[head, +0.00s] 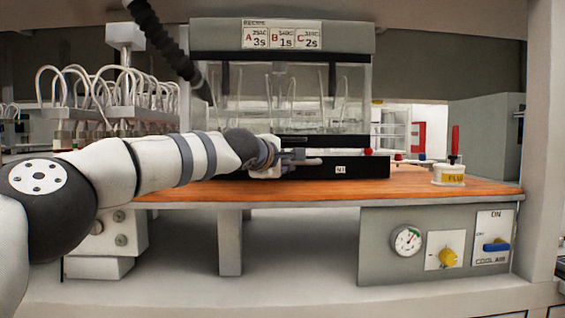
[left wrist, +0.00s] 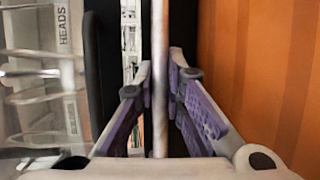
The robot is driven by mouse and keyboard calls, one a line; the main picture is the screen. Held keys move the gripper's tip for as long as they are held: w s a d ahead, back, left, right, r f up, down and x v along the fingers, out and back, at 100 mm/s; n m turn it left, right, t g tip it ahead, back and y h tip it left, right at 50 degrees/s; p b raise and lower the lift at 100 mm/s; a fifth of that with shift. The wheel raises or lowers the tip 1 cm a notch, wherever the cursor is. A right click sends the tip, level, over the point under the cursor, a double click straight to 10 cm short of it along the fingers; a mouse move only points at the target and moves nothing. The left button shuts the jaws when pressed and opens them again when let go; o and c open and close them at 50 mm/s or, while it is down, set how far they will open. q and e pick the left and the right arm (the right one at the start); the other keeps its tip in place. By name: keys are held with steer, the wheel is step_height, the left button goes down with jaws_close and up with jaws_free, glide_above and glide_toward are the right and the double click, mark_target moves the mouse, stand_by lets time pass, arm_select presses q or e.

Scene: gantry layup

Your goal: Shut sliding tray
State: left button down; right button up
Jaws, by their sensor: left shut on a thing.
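The sliding tray is a black-fronted drawer (head: 360,167) with a small white label, at the foot of the clear-walled machine. Its front stands out over the orange bench top. A pale bar handle (head: 309,161) runs along the front. My left gripper (head: 298,158) is at this handle. In the left wrist view the handle is an upright metal bar (left wrist: 160,80) between the purple-padded fingers of my left gripper (left wrist: 160,95), which is shut on it. The inside of the tray is hidden in the head view. My right gripper is not in view.
The clear-walled machine (head: 350,95) stands behind the tray under a recipe sign (head: 282,38). Racks of white looped tubes (head: 120,90) stand at left. A yellow-labelled pot (head: 449,175) sits on the orange bench top (head: 415,186) at right. A control panel (head: 436,247) is below.

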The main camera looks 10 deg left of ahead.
arm_select(q)
steer(key=shift+a+r, duration=0.15)
steer(key=shift+r, duration=0.15)
steer(key=c, duration=1.8)
jaws_free()
steer(key=shift+w, duration=0.1)
steer(key=shift+o, duration=0.7)
steer(key=shift+w+f, duration=0.15)
steer(key=shift+f, duration=0.05)
steer(key=v, duration=1.2)
steer(key=shift+f, duration=0.1)
